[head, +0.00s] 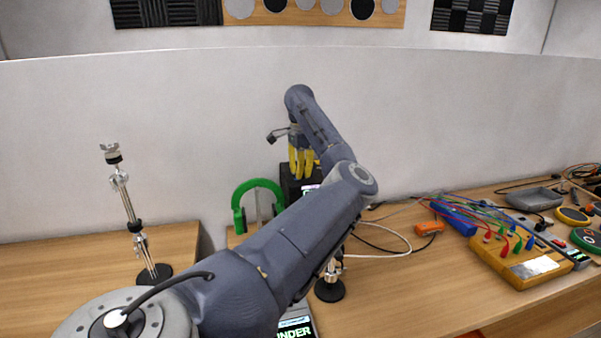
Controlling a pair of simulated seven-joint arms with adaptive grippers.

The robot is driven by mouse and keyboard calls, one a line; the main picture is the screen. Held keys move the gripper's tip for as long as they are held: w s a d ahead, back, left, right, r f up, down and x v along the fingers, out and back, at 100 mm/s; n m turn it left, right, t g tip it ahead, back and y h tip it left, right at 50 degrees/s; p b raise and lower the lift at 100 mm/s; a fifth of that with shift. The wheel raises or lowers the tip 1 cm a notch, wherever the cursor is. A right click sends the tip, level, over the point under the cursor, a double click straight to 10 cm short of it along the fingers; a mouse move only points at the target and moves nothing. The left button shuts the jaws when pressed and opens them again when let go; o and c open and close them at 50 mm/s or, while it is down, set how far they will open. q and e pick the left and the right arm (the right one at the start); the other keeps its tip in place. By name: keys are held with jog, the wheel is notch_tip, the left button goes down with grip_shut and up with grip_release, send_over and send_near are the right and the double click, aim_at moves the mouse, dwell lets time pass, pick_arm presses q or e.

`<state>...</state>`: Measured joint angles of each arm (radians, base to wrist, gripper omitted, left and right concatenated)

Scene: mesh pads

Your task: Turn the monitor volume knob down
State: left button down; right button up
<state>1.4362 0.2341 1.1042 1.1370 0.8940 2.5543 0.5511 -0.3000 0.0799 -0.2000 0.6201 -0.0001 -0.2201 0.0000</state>
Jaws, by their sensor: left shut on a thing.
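The monitor (288,185) is a dark box on the desk, standing against the white wall behind my left arm. Only its upper part shows. My left gripper (301,172), with yellow fingers, points down at the top of the monitor. Its fingers are close together and shut on the volume knob. The knob itself is hidden by the fingers, so I cannot see how far it is turned. My right gripper is not in view.
Green headphones (258,187) hang on a stand left of the monitor. A metal stand (130,205) is on the left desk. A yellow device (520,258) with cables, a blue box (455,218) and an orange box (429,228) are at right.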

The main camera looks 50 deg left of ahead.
pick_arm(q)
jog(key=shift+s+n, duration=0.1)
jog(key=shift+n, duration=1.5)
jog(key=shift+f, duration=0.1)
jog(key=c, duration=1.1)
grip_release()
jog(key=shift+r, duration=0.2)
notch_tip(320, 180, up, 12)
jog(key=shift+f, duration=0.1)
